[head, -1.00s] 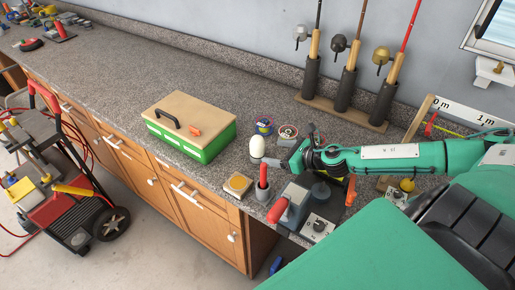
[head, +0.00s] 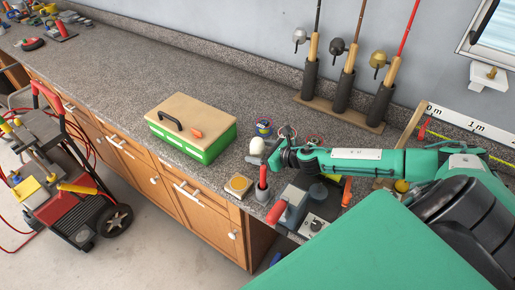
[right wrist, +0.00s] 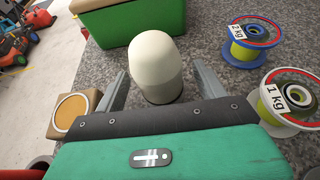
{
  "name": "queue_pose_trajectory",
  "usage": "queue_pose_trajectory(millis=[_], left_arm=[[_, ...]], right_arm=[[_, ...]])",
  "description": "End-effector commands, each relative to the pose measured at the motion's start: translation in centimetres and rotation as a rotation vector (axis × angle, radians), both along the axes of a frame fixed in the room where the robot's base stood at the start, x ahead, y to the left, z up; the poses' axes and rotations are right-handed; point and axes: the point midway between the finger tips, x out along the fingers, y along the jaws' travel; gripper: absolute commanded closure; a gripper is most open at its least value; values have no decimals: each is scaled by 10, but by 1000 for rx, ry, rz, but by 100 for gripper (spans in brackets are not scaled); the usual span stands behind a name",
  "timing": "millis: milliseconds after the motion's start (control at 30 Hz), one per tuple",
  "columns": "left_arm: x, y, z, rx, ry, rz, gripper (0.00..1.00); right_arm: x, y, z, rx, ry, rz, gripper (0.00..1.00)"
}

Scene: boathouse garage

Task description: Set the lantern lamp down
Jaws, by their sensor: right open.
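The lantern lamp (head: 257,146) is a cream dome on a grey base. It stands upright on the speckled counter, right of the green box in the head view. In the right wrist view the lamp (right wrist: 154,60) is ahead, between the spread fingers. My right gripper (head: 258,160) is open, low at the lamp. In the right wrist view the gripper (right wrist: 160,75) has a finger on each side of the lamp, with gaps showing. In the head view the fingers partly hide its base. My left gripper is not in view.
A green box (head: 215,147) with a tan lid stands to the left. Spools (right wrist: 249,42) lie close on the right. A tan block (head: 239,185), a red-handled tool in a cup (head: 262,190) and a grey device (head: 293,205) are near the front edge.

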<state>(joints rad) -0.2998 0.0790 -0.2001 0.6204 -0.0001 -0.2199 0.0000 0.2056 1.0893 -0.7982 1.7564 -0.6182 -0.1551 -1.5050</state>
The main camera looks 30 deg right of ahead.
Motion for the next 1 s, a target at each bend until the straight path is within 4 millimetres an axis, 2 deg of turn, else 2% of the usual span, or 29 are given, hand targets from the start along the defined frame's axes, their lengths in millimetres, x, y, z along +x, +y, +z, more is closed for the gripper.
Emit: queue_pose_trajectory(millis=[33, 233, 567, 800, 833, 1000], left_arm=[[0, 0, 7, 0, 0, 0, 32], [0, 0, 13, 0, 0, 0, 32], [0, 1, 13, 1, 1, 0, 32], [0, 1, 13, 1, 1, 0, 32], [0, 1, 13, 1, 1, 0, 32], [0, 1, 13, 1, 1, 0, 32]], right_arm=[[5, 3, 1, 3, 0, 0, 28], [22, 9, -8, 1, -1, -1, 28], [24, 10, -12, -1, 1, 1, 28], [24, 10, -12, -1, 1, 0, 75], [24, 10, -12, -1, 1, 0, 79], [25, 10, -11, -1, 0, 0, 79]])
